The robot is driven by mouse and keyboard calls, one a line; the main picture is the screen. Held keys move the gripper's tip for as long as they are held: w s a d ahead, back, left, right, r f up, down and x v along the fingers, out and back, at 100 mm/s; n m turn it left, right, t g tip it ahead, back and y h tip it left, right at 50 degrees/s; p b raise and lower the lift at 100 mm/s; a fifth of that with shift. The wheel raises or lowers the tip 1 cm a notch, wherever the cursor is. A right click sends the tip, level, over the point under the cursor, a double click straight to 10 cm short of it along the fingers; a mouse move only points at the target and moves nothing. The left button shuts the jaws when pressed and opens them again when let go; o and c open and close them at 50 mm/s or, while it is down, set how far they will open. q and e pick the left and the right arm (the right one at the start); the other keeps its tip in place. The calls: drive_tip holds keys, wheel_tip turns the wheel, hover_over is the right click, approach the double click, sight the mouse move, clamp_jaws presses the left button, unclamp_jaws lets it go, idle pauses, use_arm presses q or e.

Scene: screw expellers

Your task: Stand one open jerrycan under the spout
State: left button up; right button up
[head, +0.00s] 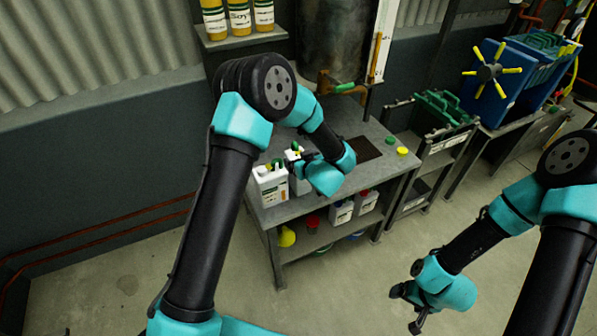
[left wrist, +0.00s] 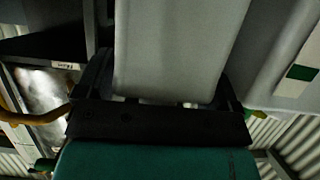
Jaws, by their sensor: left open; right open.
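Two white jerrycans with green tops stand on the grey metal table (head: 290,215). The left jerrycan (head: 270,188) is in clear view; the second jerrycan (head: 298,184) is partly hidden by my left gripper (head: 303,167). In the left wrist view a pale can body (left wrist: 175,50) fills the space between the open fingers of my left gripper (left wrist: 168,95); I cannot tell whether they touch it. The brass spout (head: 326,84) with a green handle is at the tank, above the table's back. My right gripper (head: 409,307) is open and empty above the floor.
A dark square plate (head: 361,150) lies on the table, right of my left gripper. The lower shelf holds a yellow funnel (head: 286,237) and small white containers (head: 341,212). Bottles (head: 239,18) stand on a wall shelf.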

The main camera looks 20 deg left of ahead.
use_arm(q)
drive_tip(key=shift+c, duration=0.2)
drive_tip(key=c, duration=1.5)
drive_tip(key=shift+r, duration=5.05)
